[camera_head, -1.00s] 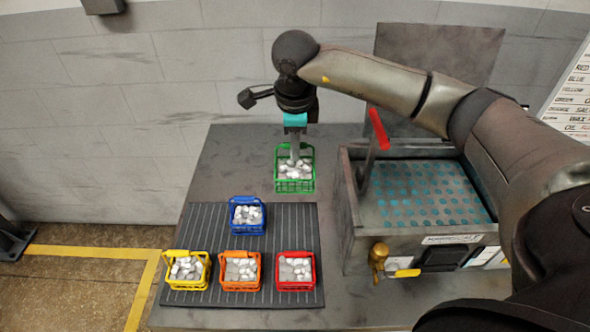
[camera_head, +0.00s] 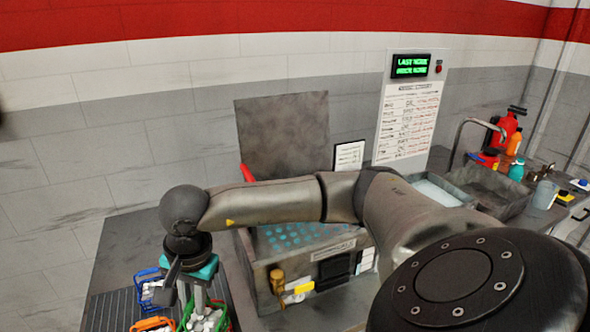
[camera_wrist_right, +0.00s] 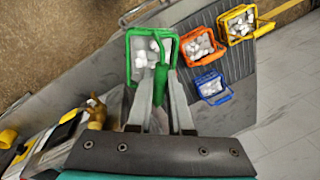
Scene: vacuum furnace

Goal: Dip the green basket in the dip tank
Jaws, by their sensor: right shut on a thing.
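The green basket (camera_head: 222,320), filled with pale pieces, hangs below my right gripper (camera_head: 197,303) at the bottom of the head view, partly cut off. In the wrist view the gripper (camera_wrist_right: 158,92) is shut on the green basket's handle, with the basket (camera_wrist_right: 131,62) beyond the fingers. A metal tank (camera_head: 335,241) with a teal dotted inside, which I take for the dip tank, stands to the right of the basket. Its lid (camera_head: 283,135) is raised. The basket is outside this tank, near its front left. My left gripper is in neither view.
A blue basket (camera_head: 146,274) and an orange basket (camera_head: 150,323) stand on the ribbed mat (camera_head: 113,308); a yellow basket (camera_wrist_right: 229,13) shows in the wrist view. The tank has a brass valve (camera_head: 277,282). More basins (camera_head: 502,190) and bottles stand at the right.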

